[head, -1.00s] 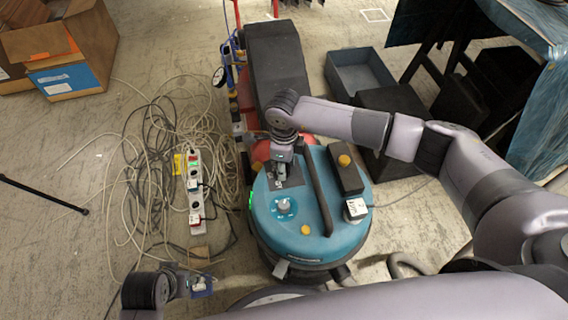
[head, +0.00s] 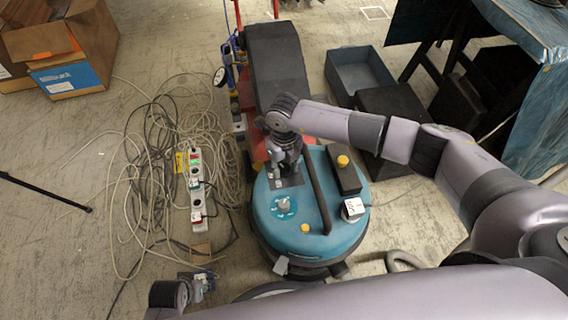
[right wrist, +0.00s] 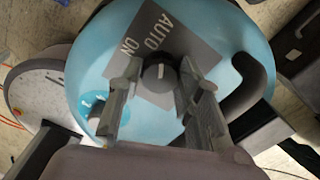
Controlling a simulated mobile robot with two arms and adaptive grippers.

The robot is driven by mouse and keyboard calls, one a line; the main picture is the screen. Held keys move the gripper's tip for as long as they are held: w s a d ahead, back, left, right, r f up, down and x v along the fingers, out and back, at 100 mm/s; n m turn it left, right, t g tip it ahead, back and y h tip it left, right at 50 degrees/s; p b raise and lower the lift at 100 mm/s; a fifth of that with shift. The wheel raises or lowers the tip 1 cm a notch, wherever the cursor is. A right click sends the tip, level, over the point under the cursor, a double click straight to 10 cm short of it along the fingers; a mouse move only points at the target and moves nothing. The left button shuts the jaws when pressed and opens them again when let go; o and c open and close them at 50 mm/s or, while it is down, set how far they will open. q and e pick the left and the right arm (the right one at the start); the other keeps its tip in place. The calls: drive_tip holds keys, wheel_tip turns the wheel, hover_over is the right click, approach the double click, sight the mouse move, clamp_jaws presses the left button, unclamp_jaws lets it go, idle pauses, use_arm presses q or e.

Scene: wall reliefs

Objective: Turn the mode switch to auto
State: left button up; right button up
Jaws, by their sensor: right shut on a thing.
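The mode switch is a dark round knob (right wrist: 158,74) with a short white mark, on a grey plate (right wrist: 180,40) lettered AUTO and ON. The plate lies on top of the blue round machine (head: 330,240). My right gripper (right wrist: 163,80) is shut on the knob, a finger on each side; the white mark points roughly towards the lettering, but I cannot tell exactly at which word. In the head view the right gripper (head: 285,168) hides the knob. My left gripper (head: 200,284) is low in the head view, away from the machine; its jaws are unclear.
A black handle (head: 317,190) and a box with a yellow button (head: 344,172) stand right of the switch. A pale dial (head: 285,205) is in front of it. Tangled cables and a power strip (head: 196,185) lie on the floor to the left.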

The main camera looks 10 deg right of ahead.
sight(284, 168)
drive_tip(key=shift+w, duration=0.1)
idle(0.4)
drive_tip(key=o, duration=1.2)
drive_tip(key=shift+c, duration=0.2)
wheel_tip(284, 168, up, 12)
